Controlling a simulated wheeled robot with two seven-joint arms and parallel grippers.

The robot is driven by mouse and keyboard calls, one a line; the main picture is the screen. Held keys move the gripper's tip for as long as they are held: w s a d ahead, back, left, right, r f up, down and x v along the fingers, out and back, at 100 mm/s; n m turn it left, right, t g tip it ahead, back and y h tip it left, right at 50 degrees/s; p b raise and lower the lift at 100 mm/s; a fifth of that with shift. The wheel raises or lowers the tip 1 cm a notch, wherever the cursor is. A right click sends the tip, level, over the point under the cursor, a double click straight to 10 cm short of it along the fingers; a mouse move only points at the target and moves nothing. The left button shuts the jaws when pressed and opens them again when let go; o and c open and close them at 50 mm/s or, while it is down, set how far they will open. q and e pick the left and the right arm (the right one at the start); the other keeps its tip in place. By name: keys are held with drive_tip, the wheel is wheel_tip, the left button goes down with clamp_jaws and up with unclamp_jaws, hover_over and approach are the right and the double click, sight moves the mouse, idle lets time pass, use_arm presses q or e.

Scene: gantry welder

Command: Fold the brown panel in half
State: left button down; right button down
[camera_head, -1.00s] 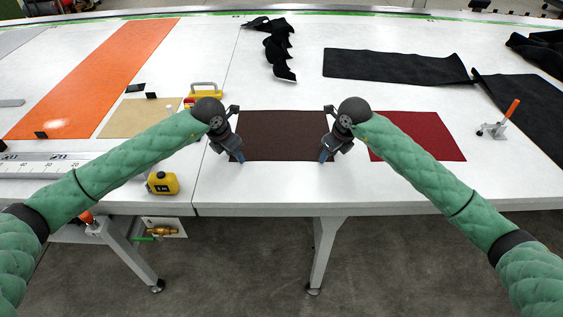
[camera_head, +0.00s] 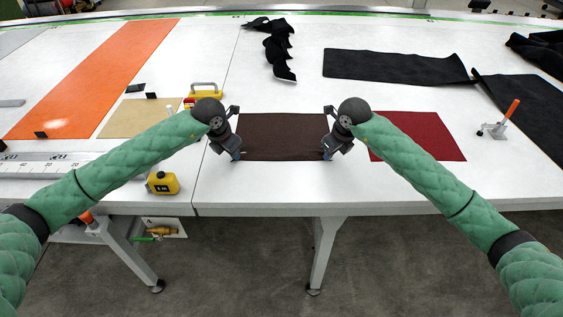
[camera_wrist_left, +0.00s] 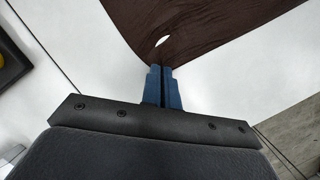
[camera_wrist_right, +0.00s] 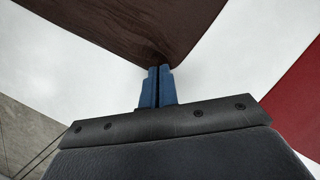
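The brown panel (camera_head: 283,136) lies on the white table between my two grippers, spread out, with slight ripples along its near edge. My left gripper (camera_head: 236,157) is at the panel's near left corner. In the left wrist view its blue fingers (camera_wrist_left: 163,72) are closed together on the corner, and the cloth (camera_wrist_left: 200,22) puckers there with a small white gap showing. My right gripper (camera_head: 327,156) is at the near right corner. In the right wrist view its blue fingers (camera_wrist_right: 159,70) are closed on that corner, and the cloth (camera_wrist_right: 130,28) gathers toward them.
A red panel (camera_head: 425,136) lies just right of the brown one. A yellow tape measure (camera_head: 162,183) and a long ruler (camera_head: 60,165) are at left. Black cloth pieces (camera_head: 395,67) lie behind right. A clamp with orange handle (camera_head: 505,117) stands at right. White table behind the brown panel is clear.

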use_arm(q)
drive_tip(key=shift+r, duration=0.15)
use_arm(e)
drive_tip(key=shift+r, duration=0.15)
